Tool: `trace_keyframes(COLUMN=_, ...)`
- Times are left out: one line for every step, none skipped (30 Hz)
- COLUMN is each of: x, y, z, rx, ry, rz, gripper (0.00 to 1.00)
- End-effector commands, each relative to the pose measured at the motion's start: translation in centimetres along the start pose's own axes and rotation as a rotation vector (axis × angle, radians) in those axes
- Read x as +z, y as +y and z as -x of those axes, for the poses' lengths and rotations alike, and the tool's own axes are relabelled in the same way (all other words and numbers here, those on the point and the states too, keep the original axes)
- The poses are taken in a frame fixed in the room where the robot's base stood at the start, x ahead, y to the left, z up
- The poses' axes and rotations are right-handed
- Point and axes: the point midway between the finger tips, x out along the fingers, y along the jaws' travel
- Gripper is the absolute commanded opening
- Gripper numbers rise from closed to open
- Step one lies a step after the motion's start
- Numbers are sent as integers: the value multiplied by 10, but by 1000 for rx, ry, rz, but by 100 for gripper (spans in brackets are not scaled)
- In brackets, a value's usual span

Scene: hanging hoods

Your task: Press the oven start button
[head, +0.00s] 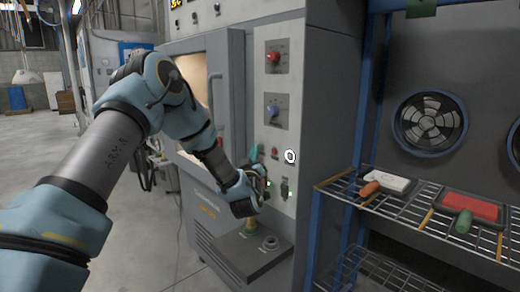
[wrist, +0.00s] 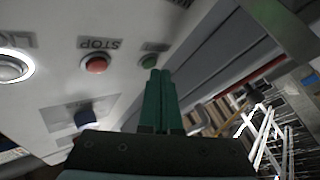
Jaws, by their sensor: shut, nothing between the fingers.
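The oven (head: 213,210) stands in the middle of the head view, with a pale control panel (head: 270,85). In the wrist view the panel appears upside down. A green button (wrist: 149,61), its label partly hidden and unreadable, sits right at my fingertips. Beside it is the red STOP button (wrist: 96,65). My gripper (wrist: 160,72) has its green fingers shut together and empty, pointing at the panel by the green button. I cannot tell whether they touch it. In the head view my gripper (head: 256,152) is in front of the panel, and the green button is hidden.
A round white-lit button (wrist: 12,68) and a dark blue switch (wrist: 88,115) are nearby on the panel. Higher up are a red knob (head: 273,57) and a blue knob (head: 272,112). A grey ledge (head: 258,262) lies below. A wire rack (head: 400,205) with trays stands right.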

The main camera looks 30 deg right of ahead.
Motion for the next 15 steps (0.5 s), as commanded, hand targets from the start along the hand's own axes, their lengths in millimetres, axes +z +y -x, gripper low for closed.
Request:
trace_keyframes(x=0, y=0, z=0, rx=0, ry=0, rz=0, gripper=0)
trace_keyframes(x=0, y=0, z=0, rx=0, ry=0, rz=0, gripper=0)
trace_keyframes(x=0, y=0, z=0, rx=0, ry=0, rz=0, gripper=0)
trace_keyframes(x=1, y=0, z=0, rx=0, ry=0, rz=0, gripper=0)
trace_keyframes(x=1, y=0, z=-1, rx=0, ry=0, rz=0, gripper=0)
trace_keyframes(x=1, y=1, z=-1, rx=0, ry=1, rz=0, gripper=0)
trace_keyframes(x=1, y=1, z=-1, rx=0, ry=1, rz=0, gripper=0)
trace_keyframes(x=1, y=1, z=-1, rx=0, ry=1, rz=0, gripper=0)
trace_keyframes(x=2, y=1, z=-2, rx=0, ry=1, rz=0, gripper=0)
trace_keyframes(x=2, y=1, z=-2, rx=1, ry=1, rz=0, gripper=0)
trace_keyframes(x=2, y=2, z=-2, rx=1, ry=1, rz=0, gripper=0)
trace_keyframes(x=2, y=2, z=-3, rx=1, ry=1, rz=0, gripper=0)
trace_keyframes(x=2, y=2, z=-3, rx=1, ry=1, rz=0, gripper=0)
trace_keyframes(x=3, y=2, z=-3, rx=1, ry=1, rz=0, gripper=0)
trace_keyframes(x=3, y=2, z=-3, rx=1, ry=1, rz=0, gripper=0)
